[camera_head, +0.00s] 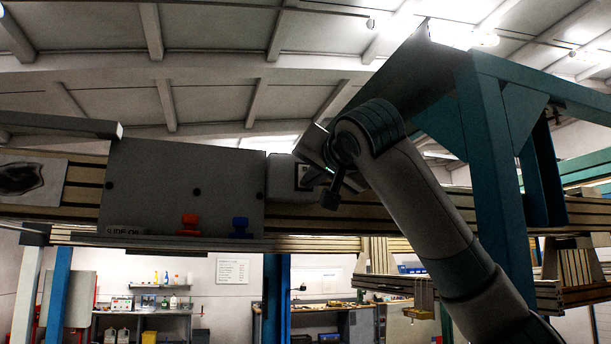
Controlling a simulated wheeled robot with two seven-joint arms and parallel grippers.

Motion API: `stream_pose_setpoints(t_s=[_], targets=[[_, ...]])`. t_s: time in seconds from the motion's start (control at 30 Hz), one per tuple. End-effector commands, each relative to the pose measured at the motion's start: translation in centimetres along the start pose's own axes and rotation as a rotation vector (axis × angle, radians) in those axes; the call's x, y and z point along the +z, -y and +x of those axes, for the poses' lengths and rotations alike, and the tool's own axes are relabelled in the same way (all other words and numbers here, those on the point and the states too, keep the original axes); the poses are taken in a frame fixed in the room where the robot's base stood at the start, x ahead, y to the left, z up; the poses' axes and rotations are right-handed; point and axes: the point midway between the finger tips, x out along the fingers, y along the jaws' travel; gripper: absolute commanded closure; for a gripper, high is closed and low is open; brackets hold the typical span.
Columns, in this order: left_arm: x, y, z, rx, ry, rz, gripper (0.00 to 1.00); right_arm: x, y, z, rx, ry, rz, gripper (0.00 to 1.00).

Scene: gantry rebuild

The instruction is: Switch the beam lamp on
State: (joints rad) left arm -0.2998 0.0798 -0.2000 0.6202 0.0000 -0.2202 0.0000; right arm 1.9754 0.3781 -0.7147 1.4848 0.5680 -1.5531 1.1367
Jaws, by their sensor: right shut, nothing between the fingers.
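My right arm comes in from the lower right and bends at the top. Its gripper (331,200) is shut and empty, pointing down in front of the beam (400,215). Just left of it a light grey box (280,178) is fixed on the beam, with a dark-framed label on its right side. My wrist partly covers the box's right end; I cannot tell whether the gripper touches it. I cannot pick out a lamp or its switch for certain, nor whether any lamp on the beam is lit. My left gripper is not in view.
A grey panel (160,185) covers the beam to the left. A red knob-like piece (189,224) and a blue one (240,227) stand at its lower edge. A teal gantry post (495,170) rises behind my arm. Workbenches (140,325) stand far below.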

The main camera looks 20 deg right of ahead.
Motion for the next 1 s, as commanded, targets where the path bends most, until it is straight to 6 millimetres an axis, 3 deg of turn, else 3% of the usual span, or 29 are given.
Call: stream_pose_setpoints(t_s=[0.67,1.0], targets=[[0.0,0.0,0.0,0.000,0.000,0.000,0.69,0.0,0.1,0.8,-0.001,0.000,0.000,1.00],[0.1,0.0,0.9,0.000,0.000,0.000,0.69,0.1,0.0,-0.1,-0.003,-0.001,0.000,1.00]])
